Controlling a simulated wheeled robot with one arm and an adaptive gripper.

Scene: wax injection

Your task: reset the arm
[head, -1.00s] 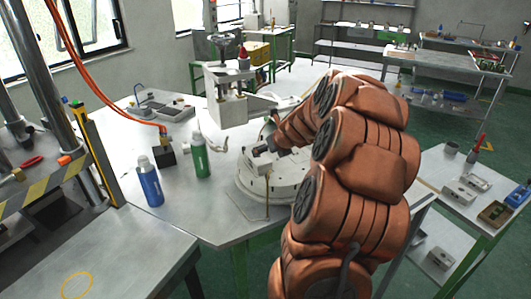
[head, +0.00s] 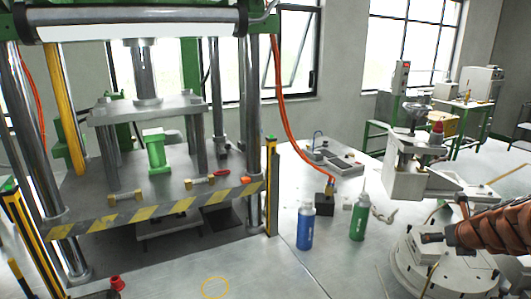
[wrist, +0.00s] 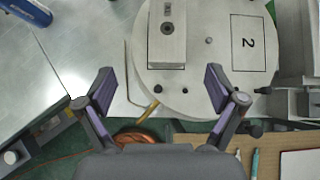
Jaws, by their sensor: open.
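My gripper (wrist: 160,88) is open and empty in the wrist view, its two dark purple-grey fingers spread wide. Whether the fingers touch anything cannot be told there.
A large press (head: 150,120) with a yellow-black striped edge stands at the left. A blue bottle (head: 305,228) and a green bottle (head: 359,220) stand on the table left of the turntable. A wax injection machine (head: 405,175) stands behind it.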

